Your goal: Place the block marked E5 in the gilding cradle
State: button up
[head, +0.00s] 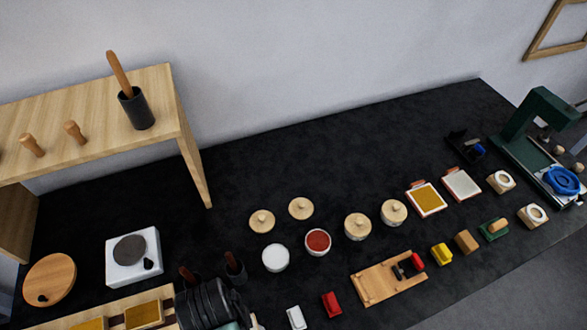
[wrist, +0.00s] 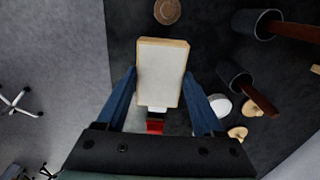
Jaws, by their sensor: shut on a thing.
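My gripper (wrist: 160,78) is shut on a block (wrist: 161,72) with a pale cream face and light wooden edges, held between its two blue fingers in the wrist view. No mark is readable on it, so I cannot confirm that it is E5. In the head view, my dark arm covers the lower middle and the held block is not clearly visible. A wooden tray (head: 100,302) with gold-faced blocks is cut off at the lower left. A wooden board (head: 374,291) carries a black and red piece. I cannot tell which is the gilding cradle.
A red block (head: 331,305) and a white block (head: 295,317) stand near the front edge. Round pots, including a red-filled one (head: 317,242), and lids stand mid-table. Dark brush cups (head: 235,267) are close to my arm. A wooden shelf (head: 165,95) stands at the left.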

aim_at(379, 282)
jog(key=i+l, duration=0.1)
jog(key=l, duration=0.3)
jog(key=i+l, duration=0.1)
jog(key=l, duration=0.75)
jog(key=i+l, duration=0.15)
jog(key=l, duration=0.3)
